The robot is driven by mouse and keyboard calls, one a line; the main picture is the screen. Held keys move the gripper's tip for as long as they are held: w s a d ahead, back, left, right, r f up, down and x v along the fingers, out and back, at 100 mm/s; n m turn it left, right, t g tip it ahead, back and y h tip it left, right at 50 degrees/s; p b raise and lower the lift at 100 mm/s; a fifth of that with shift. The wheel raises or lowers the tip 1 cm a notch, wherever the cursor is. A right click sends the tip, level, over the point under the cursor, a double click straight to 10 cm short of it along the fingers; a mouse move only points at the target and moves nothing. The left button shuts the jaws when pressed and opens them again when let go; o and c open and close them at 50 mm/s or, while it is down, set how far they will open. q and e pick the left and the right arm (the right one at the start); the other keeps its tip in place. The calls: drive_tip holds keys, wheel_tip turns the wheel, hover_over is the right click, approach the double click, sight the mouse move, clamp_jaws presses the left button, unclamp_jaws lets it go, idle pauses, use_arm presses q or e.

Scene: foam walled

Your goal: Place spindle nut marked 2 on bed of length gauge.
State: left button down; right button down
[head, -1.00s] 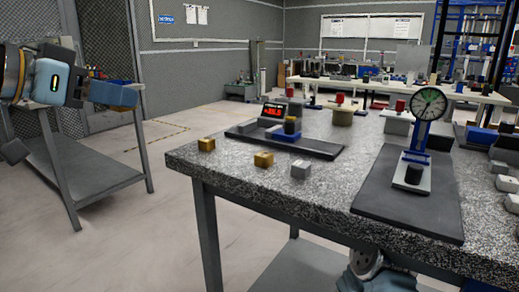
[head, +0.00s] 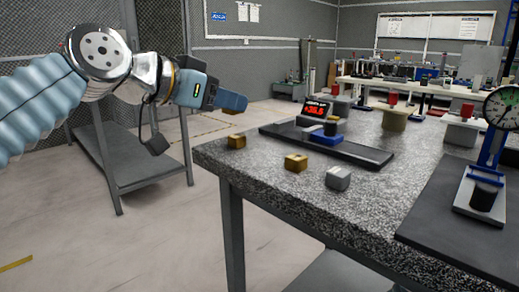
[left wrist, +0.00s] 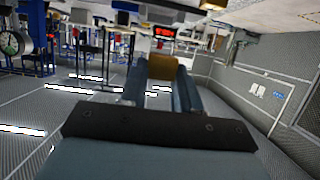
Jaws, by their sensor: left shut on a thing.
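My left gripper (head: 234,104) hangs in the air left of the granite table's far-left corner. It is shut on a brass block (left wrist: 163,68), held between the fingertips in the left wrist view; no mark is readable on it. The length gauge's dark bed (head: 350,150) lies on the table, right of and beyond the gripper, with a blue carriage (head: 324,138) and a red digital display (head: 316,109). My right gripper is out of view.
A dial gauge (head: 503,107) stands on a dark plate (head: 440,220) at the right of the granite table (head: 270,190). Pedestals with red tops (head: 392,98) stand behind the bed. A grey side table (head: 140,165) is at the left. The floor between is open.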

use_arm(q)
drive_tip(key=b, duration=0.1)
hover_over(259, 158)
drive_tip(key=a, duration=0.2)
drive_tip(key=f, duration=0.2)
drive_tip(key=s+f, duration=0.1)
drive_tip(key=f, duration=0.1)
drive_tip(key=shift+d+f, duration=0.2)
drive_tip(key=shift+f, duration=0.05)
drive_tip(key=f, duration=0.1)
drive_tip(key=d+f+b, duration=0.1)
drive_tip(key=f, duration=0.1)
drive_tip(key=w+f, duration=0.1)
drive_tip(key=shift+d+f, duration=0.2)
drive_tip(key=shift+f, duration=0.1)
drive_tip(key=shift+s+f+b, duration=0.1)
drive_tip(key=shift+f+b, duration=0.1)
drive_tip(key=shift+b, duration=0.25)
drive_tip(key=c, duration=0.8)
unclamp_jaws()
